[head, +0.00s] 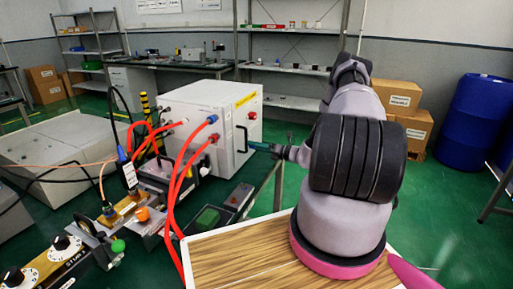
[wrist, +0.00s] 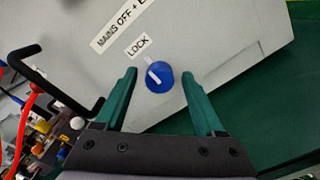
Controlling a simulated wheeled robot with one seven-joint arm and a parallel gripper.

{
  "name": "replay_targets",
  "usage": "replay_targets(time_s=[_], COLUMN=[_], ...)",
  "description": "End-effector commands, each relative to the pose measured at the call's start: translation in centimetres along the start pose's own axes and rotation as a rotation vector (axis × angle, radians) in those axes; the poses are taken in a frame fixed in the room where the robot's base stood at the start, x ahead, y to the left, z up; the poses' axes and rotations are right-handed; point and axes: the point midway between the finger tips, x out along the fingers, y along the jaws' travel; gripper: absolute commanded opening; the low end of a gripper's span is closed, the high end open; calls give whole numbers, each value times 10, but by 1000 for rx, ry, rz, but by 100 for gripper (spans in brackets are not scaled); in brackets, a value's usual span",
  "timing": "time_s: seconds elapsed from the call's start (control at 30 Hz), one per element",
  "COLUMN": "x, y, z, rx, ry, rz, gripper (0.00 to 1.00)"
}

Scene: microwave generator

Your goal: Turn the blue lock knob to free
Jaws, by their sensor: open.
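The blue lock knob (wrist: 161,84) sits on a light grey panel in the wrist view. It has a white mark on its face, tilted toward the upper left. A LOCK label (wrist: 138,45) is just above and left of it. My gripper (wrist: 160,72) is open, with one teal finger on each side of the knob and a visible gap on both sides. In the head view my gripper (head: 262,148) is at the right side of the white cabinet (head: 215,112). The knob cannot be made out there.
A black bar handle (wrist: 72,98) stands out from the panel left of my gripper. A MAINS OFF label (wrist: 120,27) is above. Red cables (head: 176,180) hang in front of the cabinet. A wooden tabletop (head: 240,255) lies below my arm.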

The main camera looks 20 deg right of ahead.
Motion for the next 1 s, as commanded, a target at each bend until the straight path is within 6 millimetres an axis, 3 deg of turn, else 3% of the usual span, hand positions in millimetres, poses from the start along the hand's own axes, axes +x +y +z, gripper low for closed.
replay_targets(time_s=[0.17,0.3,0.37,0.67,1.0], x=[0,0,0,0,0], y=[0,0,0,0,0], z=[0,0,0,0,0], rx=[0,0,0,-26,-226], ry=[0,0,0,0,0], rz=[0,0,0,0,0], gripper=[71,17,0,0,0])
